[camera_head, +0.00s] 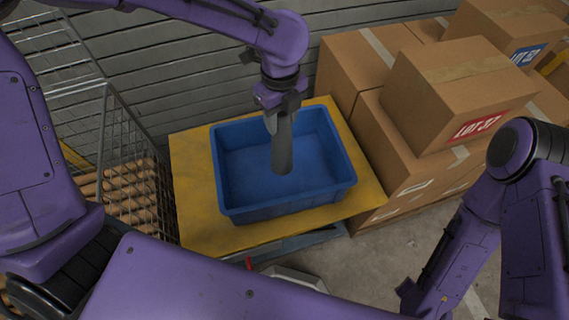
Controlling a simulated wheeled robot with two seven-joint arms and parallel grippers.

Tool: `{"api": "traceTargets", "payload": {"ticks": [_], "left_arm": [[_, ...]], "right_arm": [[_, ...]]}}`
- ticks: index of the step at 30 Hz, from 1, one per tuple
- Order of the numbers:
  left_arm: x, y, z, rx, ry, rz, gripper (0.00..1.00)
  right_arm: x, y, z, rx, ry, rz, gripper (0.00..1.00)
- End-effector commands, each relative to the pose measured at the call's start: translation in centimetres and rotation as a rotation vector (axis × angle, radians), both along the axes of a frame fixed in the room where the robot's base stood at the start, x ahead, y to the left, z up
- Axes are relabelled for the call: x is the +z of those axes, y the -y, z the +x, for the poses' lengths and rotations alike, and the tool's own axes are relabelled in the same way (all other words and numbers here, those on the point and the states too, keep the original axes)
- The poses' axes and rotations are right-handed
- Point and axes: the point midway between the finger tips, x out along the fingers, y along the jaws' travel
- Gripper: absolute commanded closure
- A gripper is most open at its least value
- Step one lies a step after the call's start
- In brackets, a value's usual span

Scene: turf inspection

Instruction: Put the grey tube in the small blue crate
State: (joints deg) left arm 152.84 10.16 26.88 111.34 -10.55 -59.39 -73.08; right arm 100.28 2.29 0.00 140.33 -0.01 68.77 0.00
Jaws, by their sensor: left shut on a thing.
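The small blue crate (235,180) stands on a yellow platform (193,170) in the middle of the head view. My left gripper (278,112) points down over the crate and is shut on the upper end of the grey tube (283,152). The tube hangs upright, with its lower end within the crate's outline. I cannot tell whether it touches the crate floor. The rest of the crate looks empty. My right arm shows at the right, but its gripper is not in view.
Cardboard boxes (440,95) are stacked close to the right of the platform. A wire cage (130,150) with brown rolls stands at the left. A slatted wall (190,75) is behind. Bare floor (390,240) shows at the lower right.

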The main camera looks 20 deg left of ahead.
Motion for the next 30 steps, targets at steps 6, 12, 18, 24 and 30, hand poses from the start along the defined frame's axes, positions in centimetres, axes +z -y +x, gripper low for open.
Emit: {"api": "traceTargets", "payload": {"ticks": [6,12,18,24,30], "left_arm": [[-3.2,-0.3,-0.1,0.007,0.002,0.000,1.00],[-5.9,-0.3,-0.2,0.005,-0.004,0.002,1.00],[-9.5,-0.2,-0.1,0.004,-0.001,0.001,1.00],[-12.8,-0.1,-0.1,0.001,-0.001,0.001,1.00],[-13.3,-0.1,-0.1,0.002,0.002,0.000,1.00]], "right_arm": [[-3.1,0.0,-0.1,0.000,-0.002,0.000,0.57],[-3.5,0.0,-0.1,0.000,-0.001,0.000,0.57],[-3.6,0.0,-0.1,0.000,-0.001,0.000,0.57],[-3.9,0.0,-0.1,0.000,-0.001,0.000,0.57],[-3.9,0.0,-0.1,0.000,-0.001,0.000,0.57]]}}
